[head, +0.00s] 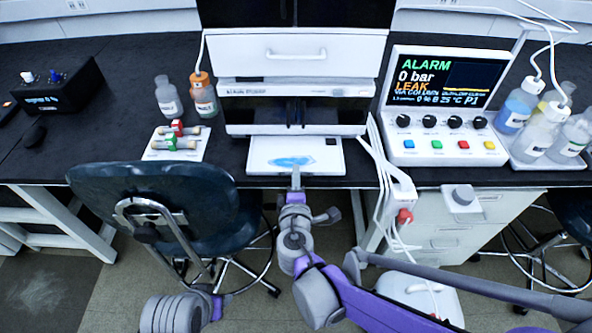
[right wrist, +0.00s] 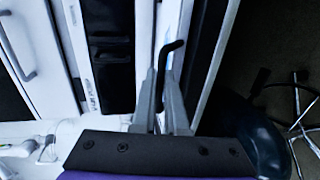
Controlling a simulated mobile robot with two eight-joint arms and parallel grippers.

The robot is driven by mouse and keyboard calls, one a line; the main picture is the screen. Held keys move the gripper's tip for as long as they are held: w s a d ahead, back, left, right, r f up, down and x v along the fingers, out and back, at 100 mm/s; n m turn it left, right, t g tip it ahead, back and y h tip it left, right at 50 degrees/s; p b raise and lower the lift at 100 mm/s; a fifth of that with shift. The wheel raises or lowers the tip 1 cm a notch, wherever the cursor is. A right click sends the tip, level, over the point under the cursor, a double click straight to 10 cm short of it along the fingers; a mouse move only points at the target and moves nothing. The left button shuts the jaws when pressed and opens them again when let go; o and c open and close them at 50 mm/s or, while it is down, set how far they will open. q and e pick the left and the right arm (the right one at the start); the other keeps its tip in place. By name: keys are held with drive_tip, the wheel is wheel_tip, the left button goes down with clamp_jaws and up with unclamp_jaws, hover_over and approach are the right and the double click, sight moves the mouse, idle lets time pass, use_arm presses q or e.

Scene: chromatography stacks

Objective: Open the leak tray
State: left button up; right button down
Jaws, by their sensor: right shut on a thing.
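The leak tray (head: 258,164) is a white shallow tray at the bottom of the chromatography stack (head: 295,92). It juts out towards the bench's front edge, and a blue puddle (head: 292,161) lies in it. My right gripper (head: 296,172) is at the middle of the tray's front edge. In the right wrist view, the fingers (right wrist: 166,92) are closed around a dark bent handle (right wrist: 172,48), which I take to be the tray's. The fingers hide part of the handle. My left gripper does not show.
A control unit (head: 440,150) with an "ALARM LEAK" screen stands right of the stack, beside a tray of bottles. Two bottles and a white rack (head: 160,155) stand left. A dark chair (head: 150,215) stands close left of my right arm. White cables hang right of the tray.

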drive_tip(key=c, duration=1.2)
unclamp_jaws()
drive_tip(key=shift+c, duration=0.2)
drive_tip(key=p+v, duration=0.2)
drive_tip(key=v, duration=0.8)
drive_tip(key=shift+s, duration=0.4)
